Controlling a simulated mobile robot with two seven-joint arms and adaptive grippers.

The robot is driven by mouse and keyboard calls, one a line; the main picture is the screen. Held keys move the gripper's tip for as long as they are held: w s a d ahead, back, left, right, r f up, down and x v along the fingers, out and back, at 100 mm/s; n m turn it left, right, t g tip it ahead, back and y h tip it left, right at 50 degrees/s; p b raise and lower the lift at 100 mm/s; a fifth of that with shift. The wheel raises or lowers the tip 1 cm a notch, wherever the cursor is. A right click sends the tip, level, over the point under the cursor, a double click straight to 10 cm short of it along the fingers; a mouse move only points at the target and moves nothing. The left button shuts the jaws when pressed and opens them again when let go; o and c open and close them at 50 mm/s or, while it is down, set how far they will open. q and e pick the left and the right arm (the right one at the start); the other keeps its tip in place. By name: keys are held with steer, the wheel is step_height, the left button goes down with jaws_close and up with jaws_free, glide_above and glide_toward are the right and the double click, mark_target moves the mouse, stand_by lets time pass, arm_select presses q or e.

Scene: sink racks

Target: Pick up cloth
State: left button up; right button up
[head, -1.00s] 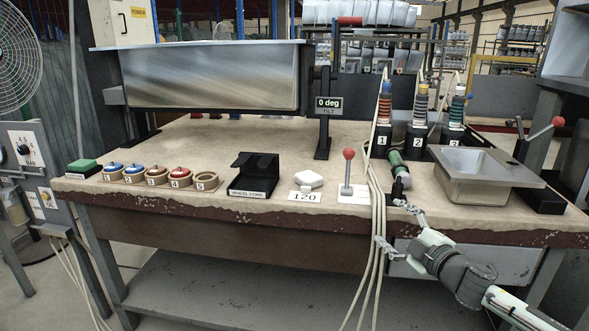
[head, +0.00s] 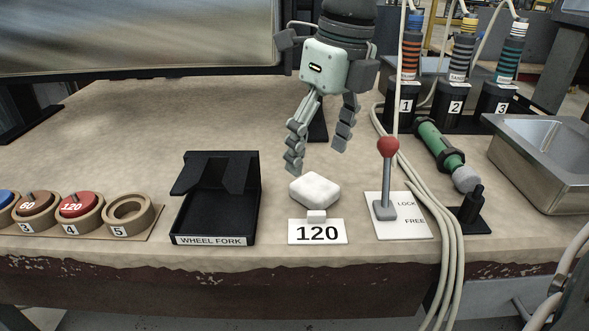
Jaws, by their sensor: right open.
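A small white folded block, which looks like the cloth (head: 315,190), lies on the bench top just behind a white card marked 120 (head: 317,232). My right gripper (head: 317,158) hangs above it, pointing down. Its jointed fingers are spread, with one fingertip over the cloth's left back side and the other higher, to the right. Nothing is between the fingers, and they appear apart from the cloth. My left gripper is not in view.
A black wheel fork holder (head: 182,225) stands left of the cloth. A red-knobbed lever (head: 388,175) stands close on the right, with cables (head: 445,235) beyond it. Numbered rings (head: 128,212) sit at left, a metal sink (head: 545,165) at right. A large reflective panel (head: 130,30) overhangs behind.

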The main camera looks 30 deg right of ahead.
steer(key=shift+w+d+f, duration=0.1)
steer(key=shift+d, duration=0.15)
steer(key=shift+f+h, duration=0.3)
steer(key=shift+f, duration=0.05)
steer(key=f, duration=0.5)
steer(key=shift+w+d+f, duration=0.1)
steer(key=shift+w+f, duration=0.15)
steer(key=shift+w, duration=0.15)
steer(key=shift+w+f, duration=0.15)
steer(key=shift+f, duration=0.35)
steer(key=c, duration=1.2)
step_height(320, 180, up, 10)
steer(key=shift+f+p, duration=0.2)
steer(key=shift+p, duration=0.2)
steer(key=shift+c, duration=0.2)
step_height(320, 180, up, 7)
glide_above(315, 185)
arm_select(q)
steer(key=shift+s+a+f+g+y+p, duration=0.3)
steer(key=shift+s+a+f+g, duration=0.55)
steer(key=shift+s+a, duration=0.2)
arm_select(e)
steer(key=shift+r, duration=0.7)
